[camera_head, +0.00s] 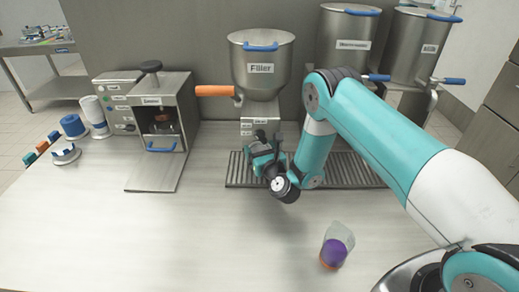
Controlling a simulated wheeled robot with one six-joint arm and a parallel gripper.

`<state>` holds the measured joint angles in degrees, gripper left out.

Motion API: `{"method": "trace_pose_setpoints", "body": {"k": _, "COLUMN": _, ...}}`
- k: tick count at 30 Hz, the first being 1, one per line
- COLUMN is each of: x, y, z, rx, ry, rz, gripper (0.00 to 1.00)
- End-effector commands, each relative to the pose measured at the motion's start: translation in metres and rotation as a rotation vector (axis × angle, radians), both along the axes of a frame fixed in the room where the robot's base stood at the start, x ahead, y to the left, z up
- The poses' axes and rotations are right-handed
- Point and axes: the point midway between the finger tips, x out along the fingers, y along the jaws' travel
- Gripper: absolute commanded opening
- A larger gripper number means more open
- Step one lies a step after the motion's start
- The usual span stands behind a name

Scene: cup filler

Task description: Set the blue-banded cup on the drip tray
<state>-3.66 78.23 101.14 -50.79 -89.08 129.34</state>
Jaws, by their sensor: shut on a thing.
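My gripper (262,155) is at the left part of the drip tray (236,170), under the filler's white-labelled front. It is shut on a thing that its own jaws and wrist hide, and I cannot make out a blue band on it. No blue-banded cup shows clearly elsewhere. The drip tray is a dark slatted grate at the back of the table, partly covered by my arm. I cannot tell whether the held thing touches the tray.
The steel filler (262,70) with an orange handle (215,91) stands above the tray. A clear cup (337,246) with purple and orange in it is at the front right. An open steel box machine (160,110) stands left. The table's (150,235) front left is clear.

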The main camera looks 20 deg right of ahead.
Motion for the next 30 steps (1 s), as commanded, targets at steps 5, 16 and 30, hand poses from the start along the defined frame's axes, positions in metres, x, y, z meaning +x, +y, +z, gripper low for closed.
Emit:
{"method": "trace_pose_setpoints", "body": {"k": 5, "x": 0.0, "y": 0.0, "z": 0.0, "rx": 0.0, "ry": 0.0, "rz": 0.0, "gripper": 1.0}}
{"method": "trace_pose_setpoints", "body": {"k": 16, "x": -0.005, "y": 0.001, "z": -0.004, "rx": 0.0, "ry": 0.002, "rz": -0.001, "gripper": 1.0}}
{"method": "trace_pose_setpoints", "body": {"k": 30, "x": -0.078, "y": -0.005, "z": -0.004, "rx": -0.002, "ry": 0.004, "rz": 0.002, "gripper": 1.0}}
